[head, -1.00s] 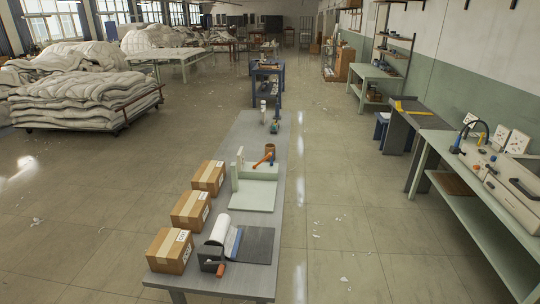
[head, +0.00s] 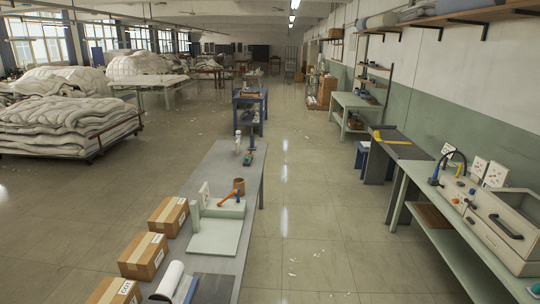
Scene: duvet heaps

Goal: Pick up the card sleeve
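The long grey table (head: 252,166) runs away from me at the lower middle of the head view. A small brown cylinder (head: 239,185) stands upright on it, by the pale green stand (head: 217,236) and an orange-handled tool (head: 229,197). The cylinder may be the card sleeve, but it is too small to be sure. Its lower part is partly hidden by the tool and stand. Neither of my grippers is in view.
Several cardboard boxes (head: 143,256) line the table's left edge. A white roll (head: 169,280) lies near its front. A bench (head: 448,228) with equipment stands along the right wall. Duvet heaps (head: 70,122) fill the left. The tiled floor (head: 318,220) between table and bench is mostly clear.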

